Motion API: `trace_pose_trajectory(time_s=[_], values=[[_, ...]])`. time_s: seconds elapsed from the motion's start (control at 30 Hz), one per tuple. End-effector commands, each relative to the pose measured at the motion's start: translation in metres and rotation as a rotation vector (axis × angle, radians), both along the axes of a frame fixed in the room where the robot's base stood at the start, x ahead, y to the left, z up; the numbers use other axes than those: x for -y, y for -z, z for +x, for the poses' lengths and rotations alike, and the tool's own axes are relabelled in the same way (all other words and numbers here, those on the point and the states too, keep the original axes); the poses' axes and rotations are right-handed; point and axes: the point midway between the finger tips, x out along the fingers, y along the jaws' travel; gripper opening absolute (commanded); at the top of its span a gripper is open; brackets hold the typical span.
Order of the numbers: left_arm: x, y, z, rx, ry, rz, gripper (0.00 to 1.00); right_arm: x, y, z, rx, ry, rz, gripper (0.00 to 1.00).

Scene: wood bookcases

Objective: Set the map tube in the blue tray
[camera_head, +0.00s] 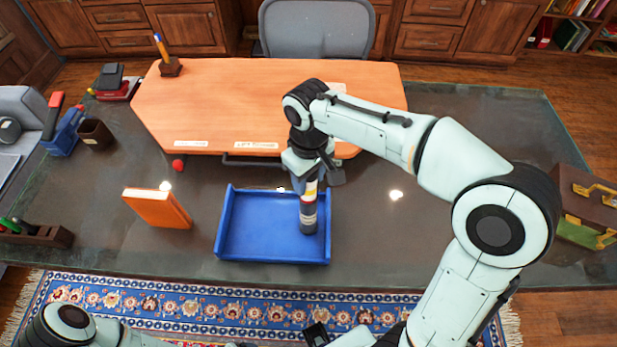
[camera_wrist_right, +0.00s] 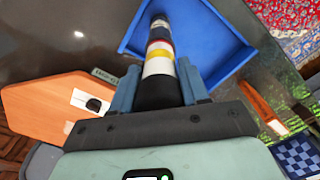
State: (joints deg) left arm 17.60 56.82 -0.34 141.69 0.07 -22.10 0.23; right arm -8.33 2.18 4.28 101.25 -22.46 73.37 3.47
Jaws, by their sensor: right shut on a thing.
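The map tube (camera_head: 308,213) is a dark cylinder with white, red and yellow bands. My right gripper (camera_head: 306,178) is shut on its upper part and holds it roughly upright. In the right wrist view the tube (camera_wrist_right: 159,52) runs out between the two blue-grey fingers (camera_wrist_right: 158,88). The blue tray (camera_head: 258,235) lies on the dark desk, and the tube's lower end is over its right part. I cannot tell whether that end touches the tray floor. The tray also shows in the right wrist view (camera_wrist_right: 212,38).
An orange book (camera_head: 157,208) stands left of the tray. An orange-topped desk panel (camera_head: 220,100) lies behind it, with a pen holder (camera_head: 170,66) on it. A brown case (camera_head: 586,200) is at the far right. Desk surface right of the tray is clear.

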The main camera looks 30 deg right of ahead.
Motion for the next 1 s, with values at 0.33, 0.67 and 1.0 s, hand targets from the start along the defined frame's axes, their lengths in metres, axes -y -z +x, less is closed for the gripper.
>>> trace_pose_trajectory(time_s=[0.33, 0.67, 1.0], values=[[0.000, 0.002, -0.001, -0.001, 0.000, 0.000, 0.82, 0.000, 0.003, 0.000, 0.001, 0.000, 0.000, 0.00], [0.000, 0.002, -0.001, -0.001, 0.000, 0.000, 0.82, 0.000, 0.004, 0.000, 0.000, -0.001, -0.001, 0.70], [0.000, -0.006, 0.004, 0.004, 0.000, 0.000, 0.82, 0.000, -0.025, 0.001, 0.005, -0.001, 0.000, 0.70]])
